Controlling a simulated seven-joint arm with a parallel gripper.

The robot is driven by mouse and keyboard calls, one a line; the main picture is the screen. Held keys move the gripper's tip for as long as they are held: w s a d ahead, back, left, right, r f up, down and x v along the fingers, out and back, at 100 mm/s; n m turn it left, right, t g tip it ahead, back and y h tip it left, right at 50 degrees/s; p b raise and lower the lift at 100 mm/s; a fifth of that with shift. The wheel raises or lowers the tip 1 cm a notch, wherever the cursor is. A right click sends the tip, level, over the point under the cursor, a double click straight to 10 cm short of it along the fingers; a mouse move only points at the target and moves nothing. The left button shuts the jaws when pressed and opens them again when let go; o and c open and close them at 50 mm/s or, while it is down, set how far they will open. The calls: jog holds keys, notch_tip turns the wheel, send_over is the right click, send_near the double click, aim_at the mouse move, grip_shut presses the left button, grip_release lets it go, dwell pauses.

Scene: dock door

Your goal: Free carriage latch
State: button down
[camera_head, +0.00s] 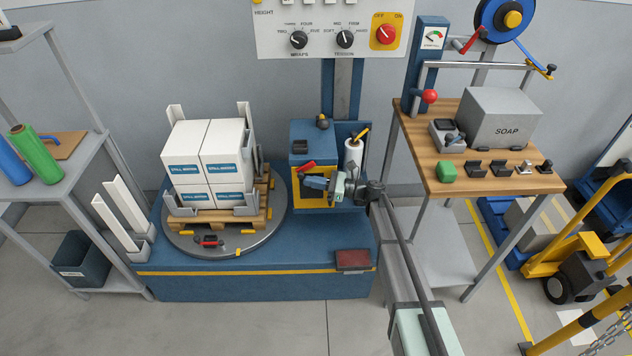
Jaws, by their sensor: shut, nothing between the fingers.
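The wrapper's carriage (313,140) is a blue box on the mast, with a yellow front panel (300,199). A red lever (306,166), which looks like the carriage latch, sits on its front and slants up to the right. My gripper (306,182) is shut and empty, reaching in from the right. Its fingertips are in front of the yellow panel, just below the red lever; I cannot tell whether they touch it. My gripper hides part of the panel. A white film roll (353,152) stands at the carriage's right side, with a yellow-tipped handle (361,135) above it.
White cartons (190,182) stand on a wooden pallet (245,219) on the round turntable (190,243) at left. A control panel (330,30) hangs above. A wooden bench (450,180) with a soap box (505,117) is at right. My arm crosses the space between.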

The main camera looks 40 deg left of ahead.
jog(key=shift+s+a+r, duration=0.3)
jog(key=shift+s+a, duration=0.55)
jog(key=v, duration=1.2)
dwell(0.5)
